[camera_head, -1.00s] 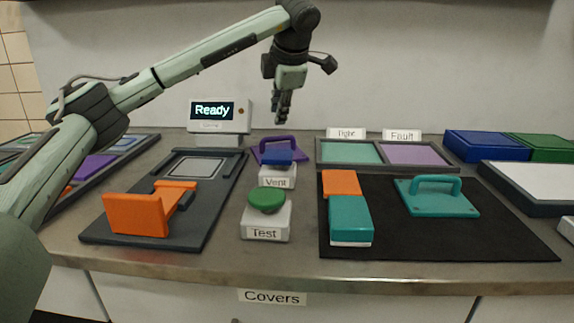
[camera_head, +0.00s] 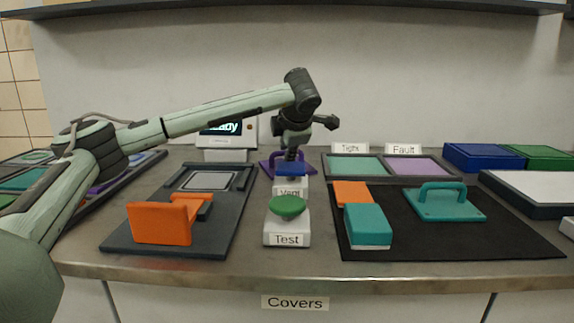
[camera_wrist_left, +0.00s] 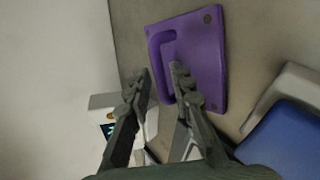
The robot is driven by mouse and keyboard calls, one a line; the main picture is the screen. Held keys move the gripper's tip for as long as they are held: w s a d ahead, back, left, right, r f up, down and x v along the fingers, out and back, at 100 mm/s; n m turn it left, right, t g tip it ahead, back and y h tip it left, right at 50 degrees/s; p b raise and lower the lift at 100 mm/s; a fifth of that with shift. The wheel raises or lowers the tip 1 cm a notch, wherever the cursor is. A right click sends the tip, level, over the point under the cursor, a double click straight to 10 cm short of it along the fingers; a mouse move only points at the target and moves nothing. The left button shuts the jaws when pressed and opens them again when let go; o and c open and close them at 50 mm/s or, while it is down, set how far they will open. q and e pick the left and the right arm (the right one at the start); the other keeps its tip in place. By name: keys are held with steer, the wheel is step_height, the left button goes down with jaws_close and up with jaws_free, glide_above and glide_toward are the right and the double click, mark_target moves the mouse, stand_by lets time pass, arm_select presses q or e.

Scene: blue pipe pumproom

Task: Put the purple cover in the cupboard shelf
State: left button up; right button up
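The purple cover (camera_head: 267,167) lies on the counter behind the blue Vent button, partly hidden by my gripper. In the left wrist view the cover (camera_wrist_left: 207,60) is a flat purple plate with a raised loop handle (camera_wrist_left: 153,52). My left gripper (camera_head: 290,158) is down at the cover. In the wrist view its open fingers (camera_wrist_left: 158,82) seem to straddle the handle bar, one inside the loop and one outside; contact cannot be told. A shut white cupboard front labelled Covers (camera_head: 295,303) is below the counter edge. Its inside is hidden. My right gripper is out of view.
The Vent button (camera_head: 292,170) and green Test button (camera_head: 287,207) stand in front of the cover. An orange-handled dark fixture (camera_head: 160,222) is left. A black mat (camera_head: 440,238) with teal and orange parts is right. A dark shelf edge (camera_head: 300,10) runs overhead.

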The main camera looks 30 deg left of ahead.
arm_select(q)
steer(key=shift+w+a+f, duration=0.2)
steer(key=shift+w+f, duration=0.05)
steer(key=shift+c, duration=0.4)
jaws_close()
steer(key=shift+r, duration=0.2)
